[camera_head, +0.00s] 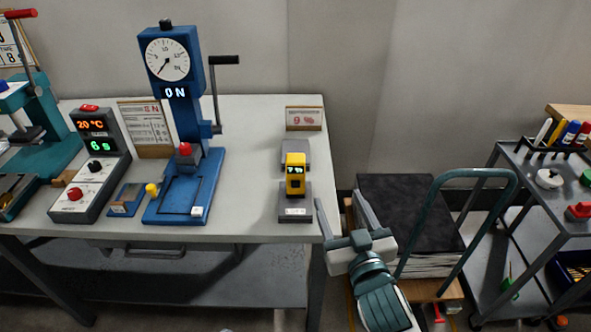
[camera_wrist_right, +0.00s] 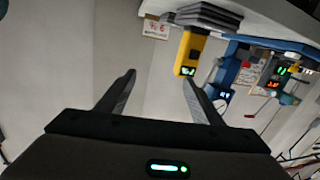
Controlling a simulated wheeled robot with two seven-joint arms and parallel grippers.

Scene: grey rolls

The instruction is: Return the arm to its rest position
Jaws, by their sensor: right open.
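My right gripper (camera_head: 340,215) is open, with nothing between its fingers. In the head view it is in front of the table's right edge, to the right of a yellow device (camera_head: 295,175) on a dark stand, and apart from it. The right wrist view shows the two spread fingers of the right gripper (camera_wrist_right: 160,90), with the yellow device (camera_wrist_right: 190,52) beyond them near the right finger. My left gripper is not in view.
The table (camera_head: 255,130) carries a blue press (camera_head: 180,140) with a dial and a grey control box (camera_head: 92,165). Right of my gripper stand a trolley with a green-grey handle (camera_head: 430,210) and dark sheets (camera_head: 400,195), then a grey cart (camera_head: 530,175). The wall is behind.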

